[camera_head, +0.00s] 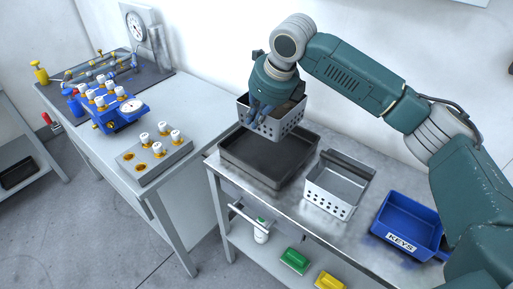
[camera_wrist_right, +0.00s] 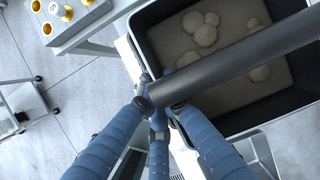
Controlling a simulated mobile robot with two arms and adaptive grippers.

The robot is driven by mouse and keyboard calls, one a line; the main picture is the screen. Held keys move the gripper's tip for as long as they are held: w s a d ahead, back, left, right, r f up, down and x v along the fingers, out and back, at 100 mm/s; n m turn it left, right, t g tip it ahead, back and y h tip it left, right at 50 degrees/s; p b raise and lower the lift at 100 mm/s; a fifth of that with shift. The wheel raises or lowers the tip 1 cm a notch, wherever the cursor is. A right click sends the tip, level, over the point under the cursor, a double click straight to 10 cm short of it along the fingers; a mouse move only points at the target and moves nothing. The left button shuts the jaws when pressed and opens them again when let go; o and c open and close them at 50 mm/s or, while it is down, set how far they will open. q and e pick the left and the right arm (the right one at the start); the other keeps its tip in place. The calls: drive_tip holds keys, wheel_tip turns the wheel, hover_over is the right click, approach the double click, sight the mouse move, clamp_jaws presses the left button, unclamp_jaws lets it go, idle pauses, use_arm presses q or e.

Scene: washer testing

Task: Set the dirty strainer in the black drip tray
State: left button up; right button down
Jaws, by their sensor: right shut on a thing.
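The dirty strainer (camera_head: 288,127) is a pale, perforated basket in the head view. My right gripper (camera_head: 258,114) is shut on its dark bar handle and holds it over the back part of the black drip tray (camera_head: 236,160). The strainer looks raised and roughly level; its exact gap to the tray cannot be told. In the right wrist view the blue fingers of my right gripper (camera_wrist_right: 158,105) close around the handle (camera_wrist_right: 240,60). Below the handle is brown-grey residue with rounded lumps (camera_wrist_right: 200,30). My left gripper is not in view.
A second perforated basket (camera_head: 335,191) stands right of the tray on the metal table. A blue KEYS bin (camera_head: 402,242) is further right. Left, a separate table (camera_head: 165,190) holds a valve block and gauges. Green and yellow items lie on the lower shelf.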

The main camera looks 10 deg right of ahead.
wheel_tip(320, 180, down, 12)
drive_tip(key=shift+w+r+p, duration=0.1)
drive_tip(key=shift+r+p, duration=0.1)
drive_tip(key=shift+p, duration=0.4)
drive_tip(key=c, duration=2.1)
unclamp_jaws()
drive_tip(key=shift+f, duration=0.1)
drive_tip(key=shift+o, duration=0.9)
drive_tip(key=b+v, duration=0.1)
drive_tip(key=v, duration=1.1)
